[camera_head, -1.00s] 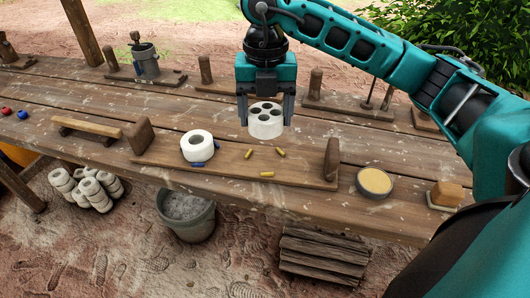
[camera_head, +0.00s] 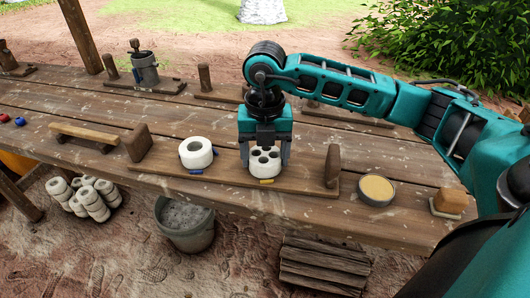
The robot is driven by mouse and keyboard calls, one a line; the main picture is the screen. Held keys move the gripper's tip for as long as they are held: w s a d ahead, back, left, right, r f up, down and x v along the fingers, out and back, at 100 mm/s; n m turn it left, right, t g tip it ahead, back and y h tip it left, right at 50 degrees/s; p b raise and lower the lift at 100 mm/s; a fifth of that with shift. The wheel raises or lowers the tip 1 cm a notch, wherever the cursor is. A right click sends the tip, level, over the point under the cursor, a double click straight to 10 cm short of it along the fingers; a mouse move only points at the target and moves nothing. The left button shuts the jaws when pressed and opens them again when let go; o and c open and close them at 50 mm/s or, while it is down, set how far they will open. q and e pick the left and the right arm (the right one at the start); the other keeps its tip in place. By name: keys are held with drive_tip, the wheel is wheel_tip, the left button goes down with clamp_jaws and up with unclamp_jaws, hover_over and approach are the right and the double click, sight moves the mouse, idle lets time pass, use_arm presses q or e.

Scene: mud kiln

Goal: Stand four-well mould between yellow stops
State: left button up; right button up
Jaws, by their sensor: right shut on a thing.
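The four-well mould (camera_head: 265,164) is a white round block with dark holes in its top face. My right gripper (camera_head: 265,157) comes down from above and is shut on it, one finger at each side. The mould is upright at the right part of a wooden board (camera_head: 306,181). One yellow stop (camera_head: 267,181) shows right at its front edge; the other yellow stops are hidden behind the mould and gripper. I cannot tell whether its underside touches the board. My left gripper is not in view.
A white ring with one wide hole (camera_head: 196,153) sits left on the board beside blue stops (camera_head: 196,171). Wooden uprights stand at the board's left (camera_head: 138,142) and right (camera_head: 332,166) ends. A round yellow-filled dish (camera_head: 376,189) and a wood-topped block (camera_head: 449,202) lie farther right.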

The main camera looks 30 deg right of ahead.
sight(265, 154)
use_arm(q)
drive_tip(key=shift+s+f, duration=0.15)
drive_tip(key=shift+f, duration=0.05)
use_arm(e)
drive_tip(key=o, duration=1.2)
drive_tip(key=shift+f, duration=0.1)
drive_tip(key=shift+r, duration=0.35)
use_arm(q)
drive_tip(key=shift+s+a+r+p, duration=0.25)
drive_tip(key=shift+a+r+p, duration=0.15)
drive_tip(key=shift+p, duration=0.7)
use_arm(e)
wheel_tip(265, 154, up, 12)
drive_tip(key=shift+f, duration=0.2)
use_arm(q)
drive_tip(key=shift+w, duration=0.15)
